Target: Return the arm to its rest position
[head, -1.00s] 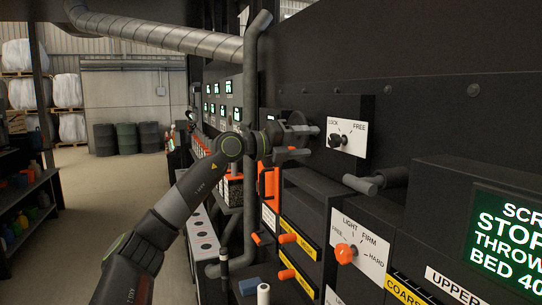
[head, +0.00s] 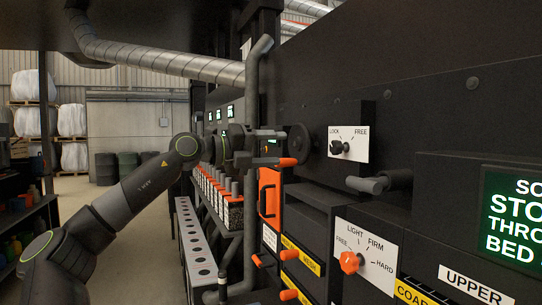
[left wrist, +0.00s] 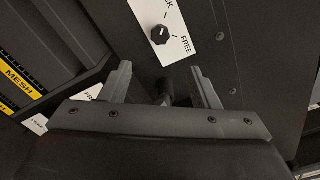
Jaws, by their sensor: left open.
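My left arm (head: 120,195) reaches in from the left in the head view. Its gripper (head: 280,148) is open, with its two fingers one above the other and nothing held between them. It is left of the black LOCK/FREE knob (head: 341,148) on its white plate, clear of it. A dark round disc (head: 301,140) lies just beyond the fingertips. In the left wrist view the two fingers (left wrist: 164,88) are spread, with a dark handle (left wrist: 166,88) showing between them and the knob (left wrist: 160,35) beyond. My right gripper is not in view.
The dark machine wall fills the right, with a protruding grey handle (head: 368,184), an orange LIGHT/FIRM/HARD knob (head: 350,262) and a green screen (head: 515,218). A vertical pipe (head: 252,200) stands close to the gripper. Open floor (head: 130,240) lies to the left.

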